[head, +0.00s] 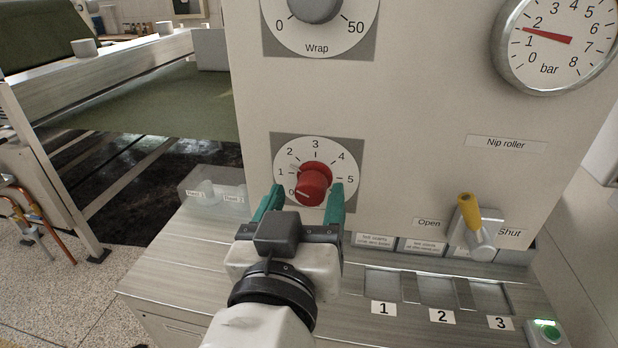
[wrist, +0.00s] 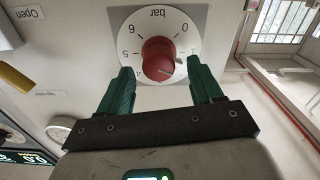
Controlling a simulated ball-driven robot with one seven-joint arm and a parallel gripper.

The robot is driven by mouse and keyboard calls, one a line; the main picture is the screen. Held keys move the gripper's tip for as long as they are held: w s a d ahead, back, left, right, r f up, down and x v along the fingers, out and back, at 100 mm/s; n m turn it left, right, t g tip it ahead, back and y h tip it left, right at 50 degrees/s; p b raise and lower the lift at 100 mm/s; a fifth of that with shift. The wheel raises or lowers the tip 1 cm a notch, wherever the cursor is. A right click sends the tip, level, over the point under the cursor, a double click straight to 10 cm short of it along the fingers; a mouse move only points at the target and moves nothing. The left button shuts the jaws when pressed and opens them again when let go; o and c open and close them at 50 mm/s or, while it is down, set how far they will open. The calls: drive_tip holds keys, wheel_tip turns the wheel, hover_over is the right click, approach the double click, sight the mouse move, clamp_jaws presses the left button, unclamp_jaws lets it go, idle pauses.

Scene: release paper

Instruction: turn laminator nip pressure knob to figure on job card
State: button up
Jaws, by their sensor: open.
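The red pressure knob (head: 314,182) sits on a white dial (head: 341,165) numbered from 0 up past 5. It also shows in the wrist view (wrist: 158,57), where the dial appears upside down and reads "bar". A pale mark shows on the knob's left side in the head view; its exact figure is hard to tell. My gripper (head: 300,196) is open, with its green fingers on either side of the knob, and a gap shows on each side in the wrist view (wrist: 163,86). No job card can be read; small cards (head: 374,240) on the ledge have text too small.
A Wrap dial (head: 318,40) is above the knob. A bar gauge (head: 555,42) at upper right has its needle between 1 and 2. A yellow-handled Nip roller lever (head: 470,212) stands right of my gripper. Numbered recesses (head: 435,291) and a green-lit button (head: 546,331) are below.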

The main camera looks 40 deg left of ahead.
drive_tip(key=shift+x, duration=1.45)
drive_tip(key=c, duration=1)
drive_tip(key=shift+f, duration=0.1)
